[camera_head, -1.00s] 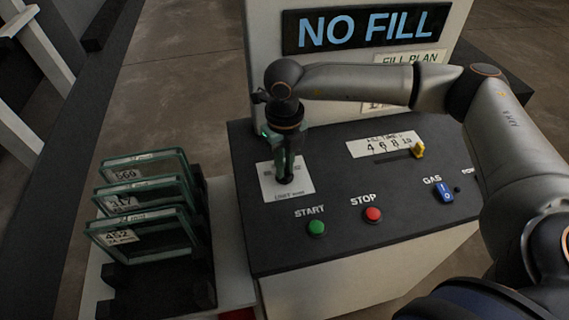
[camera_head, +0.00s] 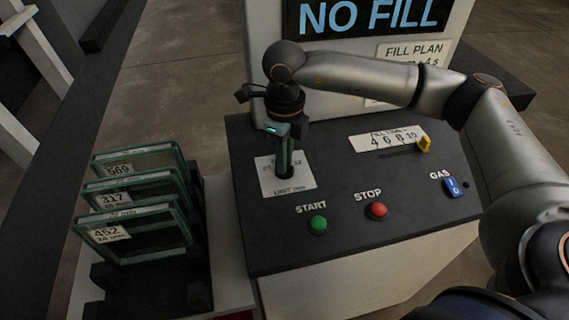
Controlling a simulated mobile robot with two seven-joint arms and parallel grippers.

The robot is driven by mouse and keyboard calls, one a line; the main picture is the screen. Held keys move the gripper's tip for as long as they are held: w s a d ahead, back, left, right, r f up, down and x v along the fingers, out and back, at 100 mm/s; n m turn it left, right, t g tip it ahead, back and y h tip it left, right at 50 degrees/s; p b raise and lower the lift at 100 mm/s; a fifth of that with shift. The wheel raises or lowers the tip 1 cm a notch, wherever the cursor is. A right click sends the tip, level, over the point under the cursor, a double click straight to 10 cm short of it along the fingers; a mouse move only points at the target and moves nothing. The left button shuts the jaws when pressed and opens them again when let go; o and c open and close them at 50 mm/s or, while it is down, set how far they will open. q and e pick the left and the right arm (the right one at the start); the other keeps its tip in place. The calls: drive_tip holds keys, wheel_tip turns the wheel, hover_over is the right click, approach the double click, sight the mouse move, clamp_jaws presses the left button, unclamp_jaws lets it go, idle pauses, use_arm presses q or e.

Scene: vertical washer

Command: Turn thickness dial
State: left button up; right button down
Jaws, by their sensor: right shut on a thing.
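The thickness dial (camera_head: 285,175) is a dark knob on a white label plate (camera_head: 302,184) at the left of the black control panel. My right gripper (camera_head: 285,163) points down over the plate and is shut on the dial. Its fingers hide most of the knob and part of the plate's scale, so the dial's setting cannot be read. My left gripper is not in view.
The panel (camera_head: 345,230) also bears a green START button (camera_head: 318,224), a red STOP button (camera_head: 377,210), a blue GAS switch (camera_head: 450,187) and a yellow fill-time slider (camera_head: 424,145). A NO FILL display (camera_head: 368,14) stands behind. Several glass units (camera_head: 140,232) stand in a black rack at left.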

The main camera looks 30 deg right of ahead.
drive_tip(key=shift+n+b, duration=0.75)
drive_tip(key=shift+n, duration=0.45)
drive_tip(key=c, duration=0.9)
unclamp_jaws()
wheel_tip(320, 180, up, 13)
drive_tip(key=shift+f+b, duration=0.15)
drive_tip(key=shift+b, duration=0.15)
drive_tip(key=shift+s+f, duration=0.1)
